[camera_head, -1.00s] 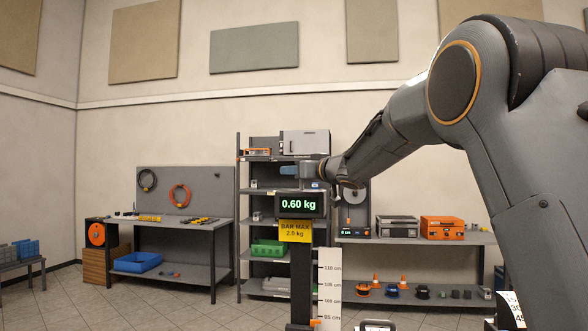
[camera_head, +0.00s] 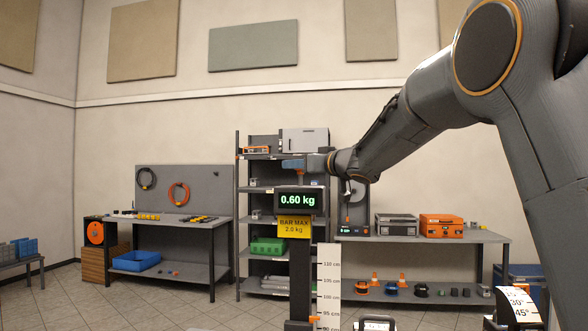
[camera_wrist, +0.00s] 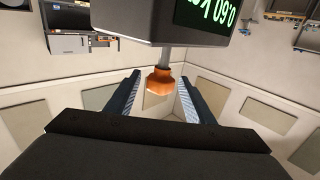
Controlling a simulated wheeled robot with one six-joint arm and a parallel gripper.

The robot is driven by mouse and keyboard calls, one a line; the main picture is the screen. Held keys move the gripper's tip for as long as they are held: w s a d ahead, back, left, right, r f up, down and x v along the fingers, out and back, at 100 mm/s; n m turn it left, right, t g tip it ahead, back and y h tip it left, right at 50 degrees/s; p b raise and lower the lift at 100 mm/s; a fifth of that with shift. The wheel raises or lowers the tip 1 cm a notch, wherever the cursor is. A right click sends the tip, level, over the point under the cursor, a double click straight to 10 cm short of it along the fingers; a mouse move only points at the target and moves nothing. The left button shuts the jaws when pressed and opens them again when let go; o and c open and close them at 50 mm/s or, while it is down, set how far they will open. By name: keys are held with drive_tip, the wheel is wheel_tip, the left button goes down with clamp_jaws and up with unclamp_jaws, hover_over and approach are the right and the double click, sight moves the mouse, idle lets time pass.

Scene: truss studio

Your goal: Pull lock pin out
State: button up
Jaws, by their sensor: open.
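The lock pin shows in the wrist view as an orange knob (camera_wrist: 160,82) on a short metal shaft, which runs into a dark display box (camera_wrist: 142,22). My gripper (camera_wrist: 159,79) is open, with one finger on each side of the knob and a gap to both. In the head view my gripper (camera_head: 298,164) is just above the display box (camera_head: 300,201), which reads 0.60 kg; the knob is too small there to make out clearly.
A yellow BAR MAX 2.0 kg sign (camera_head: 295,227) hangs on the dark post under the box. A height scale (camera_head: 328,290) stands beside it. Behind are a shelf rack (camera_head: 238,210), a workbench (camera_head: 160,219) and a side table (camera_head: 495,237).

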drive_tip(key=shift+b+v, duration=0.3)
drive_tip(key=shift+v, duration=1.8)
